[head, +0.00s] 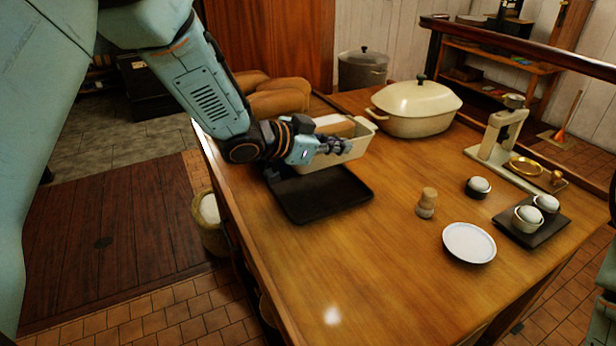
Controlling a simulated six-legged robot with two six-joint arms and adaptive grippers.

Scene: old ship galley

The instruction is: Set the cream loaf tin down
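The cream loaf tin (357,147) is at the far left part of the wooden table, just behind a black tray (320,208). It looks upright, with a brown loaf inside. My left gripper (338,147) is at the near side of the tin, its dark fingers overlapping the tin's wall in the picture. The gripper and wrist hide the left part of the tin. I cannot tell whether the fingers hold the wall or whether the tin's base touches the table. The black tray is bare. My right gripper is not in view.
A lidded cream pot (415,108) stands to the right of the tin, and brown loaves (277,100) lie behind my wrist. A wooden shaker (427,203), a white plate (469,243) and a scale (497,137) stand to the right. The table's (350,275) near middle is clear.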

